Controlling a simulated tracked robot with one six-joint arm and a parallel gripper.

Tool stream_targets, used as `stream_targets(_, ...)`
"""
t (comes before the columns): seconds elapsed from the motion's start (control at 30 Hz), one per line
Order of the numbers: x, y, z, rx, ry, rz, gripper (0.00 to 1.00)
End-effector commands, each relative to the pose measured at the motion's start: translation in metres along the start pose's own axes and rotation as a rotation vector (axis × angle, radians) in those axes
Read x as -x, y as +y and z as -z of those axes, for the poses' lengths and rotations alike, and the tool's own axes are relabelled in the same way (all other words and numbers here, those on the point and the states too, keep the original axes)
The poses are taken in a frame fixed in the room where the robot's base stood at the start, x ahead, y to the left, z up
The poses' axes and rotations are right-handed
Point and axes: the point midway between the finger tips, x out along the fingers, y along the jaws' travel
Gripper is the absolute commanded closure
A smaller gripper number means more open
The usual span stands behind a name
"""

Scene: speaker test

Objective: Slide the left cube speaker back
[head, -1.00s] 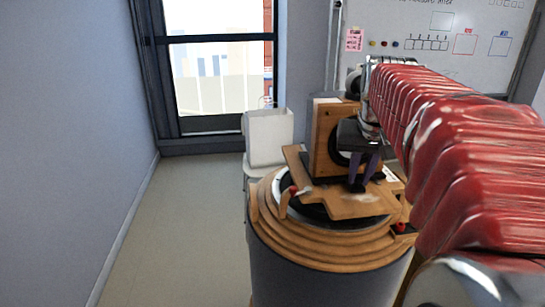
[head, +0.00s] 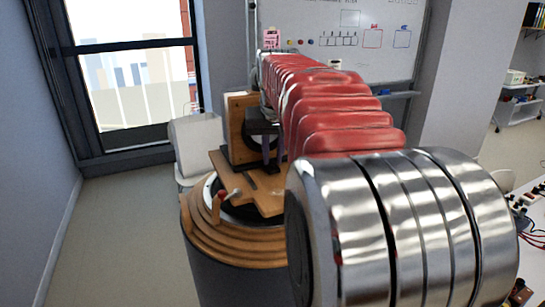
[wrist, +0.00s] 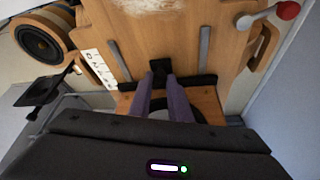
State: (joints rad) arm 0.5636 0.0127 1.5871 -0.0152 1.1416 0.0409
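The left cube speaker (head: 236,112), a wooden box with a dark round cone, stands at the back of the round wooden platform (head: 196,228) in the head view. Part of it shows behind my fingers in the wrist view (wrist: 208,97). My gripper (head: 270,160) points down in front of its face. In the wrist view my two purple fingers (wrist: 161,86) are a short gap apart, with a black knob (wrist: 160,67) at their tips. I cannot tell whether they touch the knob. Another wooden speaker (wrist: 38,42) shows at upper left.
A pale box (head: 197,138) stands behind the platform, left of the speaker. A red-tipped lever (head: 222,194) sticks up at the platform's left side. Open floor (head: 110,215) lies to the left. A whiteboard (head: 345,35) is behind.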

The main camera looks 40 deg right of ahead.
Motion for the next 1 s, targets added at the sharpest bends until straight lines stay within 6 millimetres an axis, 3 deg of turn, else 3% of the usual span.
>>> stream_targets(0.23, -0.001, 0.0, -0.001, 0.0, -0.004, 0.0, 0.66)
stream_targets(0.57, 0.002, 0.0, -0.002, 0.0, -0.005, 0.0, 0.66)
stream_targets(0.77, 0.02, 0.0, -0.001, 0.0, -0.004, 0.0, 0.66)
stream_targets(1.0, 0.06, 0.0, -0.001, 0.001, -0.003, 0.0, 0.66)
